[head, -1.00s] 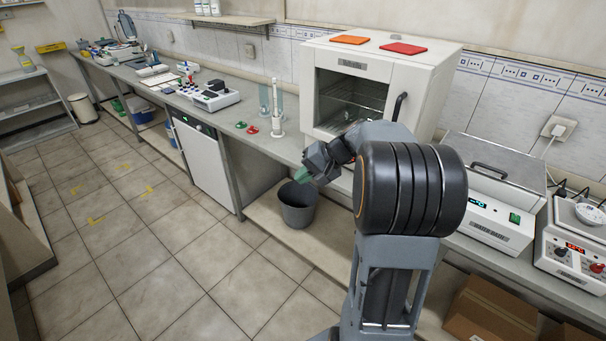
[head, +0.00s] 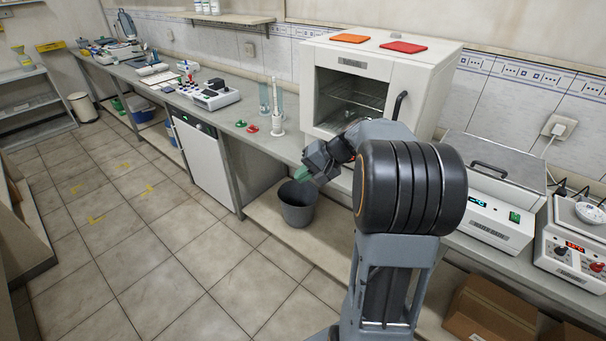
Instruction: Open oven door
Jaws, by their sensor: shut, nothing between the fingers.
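The white oven (head: 425,75) stands on the bench against the back wall. Its door has a dark window (head: 350,98) with wire racks visible behind it, and the door looks closed. A black vertical handle (head: 399,105) is on the right side of the front. My gripper (head: 301,174), with greenish fingertips, is in front of and below the oven, left of the handle and apart from it. It is shut and empty. My arm hides the lower right of the oven front.
An orange pad (head: 349,38) and a red pad (head: 403,47) lie on the oven top. A white burette stand (head: 277,118) and glass cylinders stand left of the oven. A lidded white device (head: 497,205) sits to the right. A grey bin (head: 298,205) is below; the floor at left is clear.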

